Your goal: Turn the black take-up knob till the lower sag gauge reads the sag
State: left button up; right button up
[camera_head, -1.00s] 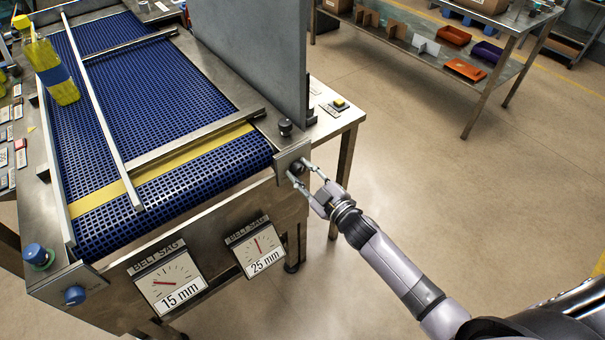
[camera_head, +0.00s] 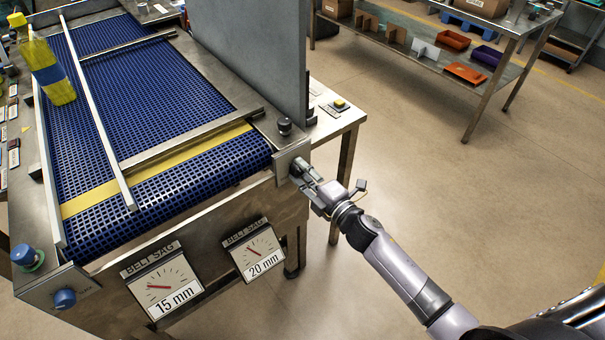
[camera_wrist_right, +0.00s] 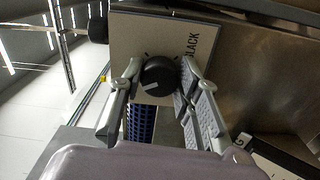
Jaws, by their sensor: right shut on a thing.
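In the head view the plate (camera_head: 290,157) is at the conveyor's near right corner. My right gripper (camera_wrist_right: 157,80) is shut on the knob, one finger on each side; in the head view the right gripper (camera_head: 303,173) partly hides it. Two BELT SAG gauges are on the conveyor's front: the left gauge (camera_head: 162,283) reads 15 mm, the right gauge (camera_head: 255,252) reads 20 mm. My left gripper is out of view.
The blue belt (camera_head: 160,100) carries a rail and a yellow bottle (camera_head: 50,75) stands at its left. Blue knobs (camera_head: 64,298) are at the near left corner. A grey panel (camera_head: 250,60) rises at the right. Open floor (camera_head: 450,200) lies right of the conveyor.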

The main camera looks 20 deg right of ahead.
jog(key=shift+n, duration=0.6)
jog(key=o, duration=1.1)
jog(key=shift+o, duration=0.2)
jog(key=shift+s, duration=0.1)
jog(key=v, duration=1.2)
